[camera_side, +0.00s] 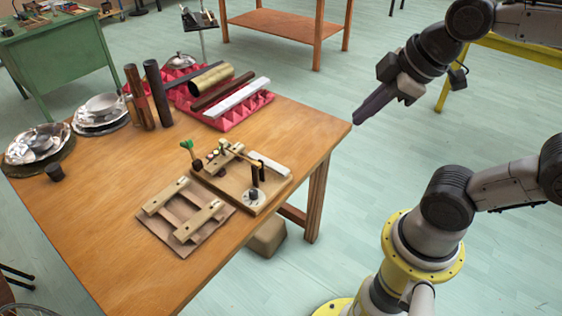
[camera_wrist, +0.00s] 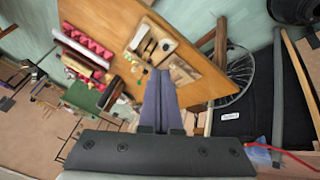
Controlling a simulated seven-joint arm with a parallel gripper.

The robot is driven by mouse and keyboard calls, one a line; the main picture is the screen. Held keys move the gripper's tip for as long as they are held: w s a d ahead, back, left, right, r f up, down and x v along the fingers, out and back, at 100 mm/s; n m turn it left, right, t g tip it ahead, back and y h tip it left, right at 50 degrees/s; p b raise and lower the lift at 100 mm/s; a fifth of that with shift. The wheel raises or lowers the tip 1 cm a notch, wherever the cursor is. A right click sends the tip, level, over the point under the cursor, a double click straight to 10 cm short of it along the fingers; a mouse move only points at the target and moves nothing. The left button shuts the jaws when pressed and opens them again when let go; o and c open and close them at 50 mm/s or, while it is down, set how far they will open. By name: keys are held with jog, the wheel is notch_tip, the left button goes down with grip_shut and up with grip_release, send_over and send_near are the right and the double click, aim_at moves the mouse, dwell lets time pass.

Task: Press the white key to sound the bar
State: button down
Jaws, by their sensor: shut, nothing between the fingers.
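The pale white key (camera_side: 270,164) lies at the right back edge of a small wooden board (camera_side: 228,181) on the table. My gripper (camera_side: 357,121) is shut and empty, in the air off the table's right corner, well apart from the key. Its closed fingers (camera_wrist: 160,73) show in the wrist view. A long white bar (camera_side: 237,97) lies on red foam.
A second wooden frame (camera_side: 164,224) lies in front of the board. Red ridged foam (camera_side: 256,106) holds several bars and tubes at the back. Two dark upright tubes (camera_side: 158,92) and metal bowls (camera_side: 34,143) stand at the left. The table's right side (camera_side: 310,130) is bare.

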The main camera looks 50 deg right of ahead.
jog(key=w+d+r+n+g, duration=0.1)
jog(key=w+n, duration=0.6)
jog(key=w, duration=0.2)
jog(key=n+g, duration=0.5)
send_over(282, 170)
notch_tip(282, 170, down, 15)
jog(key=shift+f, duration=0.35)
jog(key=shift+f, duration=0.1)
notch_tip(282, 170, down, 14)
jog(key=shift+r, duration=0.1)
